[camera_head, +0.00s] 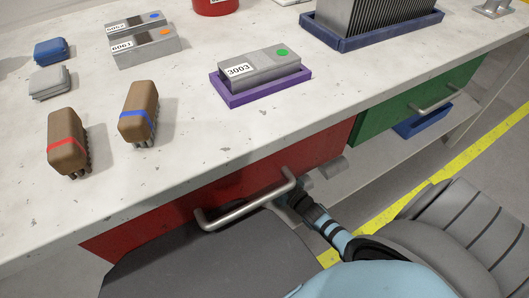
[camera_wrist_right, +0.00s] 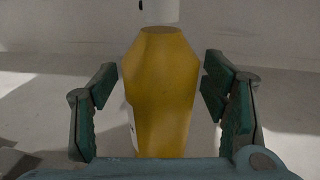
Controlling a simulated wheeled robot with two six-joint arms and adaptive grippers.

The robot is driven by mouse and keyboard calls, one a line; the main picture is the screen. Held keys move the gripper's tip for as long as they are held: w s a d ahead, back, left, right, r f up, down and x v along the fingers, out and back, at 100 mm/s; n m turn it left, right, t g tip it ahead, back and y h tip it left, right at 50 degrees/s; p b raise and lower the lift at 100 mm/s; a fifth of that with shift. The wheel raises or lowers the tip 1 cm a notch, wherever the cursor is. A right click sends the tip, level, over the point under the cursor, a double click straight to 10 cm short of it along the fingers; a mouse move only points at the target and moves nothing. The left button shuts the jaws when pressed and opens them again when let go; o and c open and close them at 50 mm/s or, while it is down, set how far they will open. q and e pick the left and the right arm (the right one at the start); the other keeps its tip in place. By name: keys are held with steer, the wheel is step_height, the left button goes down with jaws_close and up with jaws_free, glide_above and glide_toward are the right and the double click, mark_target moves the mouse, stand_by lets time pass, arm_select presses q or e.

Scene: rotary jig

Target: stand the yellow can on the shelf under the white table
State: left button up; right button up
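The yellow can (camera_wrist_right: 160,95) fills the middle of the right wrist view. Its lower end is hidden behind my gripper's body. My right gripper (camera_wrist_right: 161,78) has one finger on each side of the can, and narrow gaps show beside it, so it looks open around it. In the head view my right arm reaches under the table's front edge, and the can does not show there. The white table (camera_head: 160,190) spans the head view. The shelf (camera_head: 345,185) under it shows partly, below the drawers. My left gripper is not in view.
A red drawer (camera_head: 170,225) with a bar handle (camera_head: 245,208) is close to my right arm. A green drawer (camera_head: 400,120) is farther right, with a blue bin (camera_head: 422,122) below it. Brushes, numbered blocks and a purple tray (camera_head: 262,92) stand on the tabletop.

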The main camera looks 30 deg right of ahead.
steer(key=shift+r, duration=0.1)
arm_select(q)
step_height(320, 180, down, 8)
steer(key=p, duration=0.3)
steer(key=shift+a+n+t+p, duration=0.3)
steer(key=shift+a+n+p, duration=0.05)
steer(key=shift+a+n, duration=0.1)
arm_select(e)
steer(key=s+d, duration=0.1)
steer(key=s, duration=1.1)
steer(key=shift+d+r, duration=0.1)
